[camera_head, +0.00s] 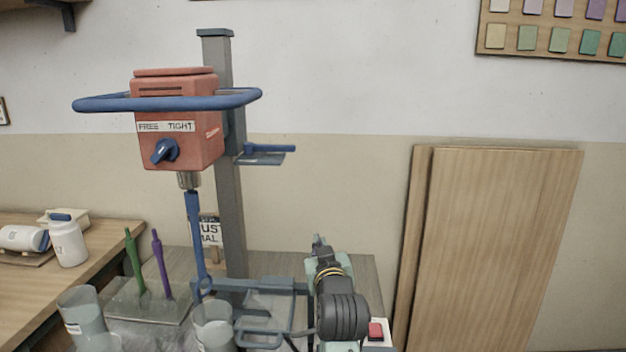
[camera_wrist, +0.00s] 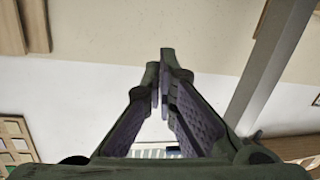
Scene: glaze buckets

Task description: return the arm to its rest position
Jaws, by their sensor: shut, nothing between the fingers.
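My gripper (camera_wrist: 160,78) reaches up the middle of the wrist view, its two fingers closed together at the tips with nothing between them. In the head view my arm stands at the lower middle, and the end of my gripper (camera_head: 318,242) points up in front of the wall. It is to the right of the grey mixer column (camera_head: 224,150) and clear of it in the picture. The lower part of the arm is cut off by the frame's bottom edge.
A red mixer head (camera_head: 178,120) with a blue ring handle hangs on the column. Grey buckets (camera_head: 82,312) stand at the lower left, near green and purple paddles. A red button box (camera_head: 376,332) sits right of my arm. Wooden boards (camera_head: 500,240) lean on the wall.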

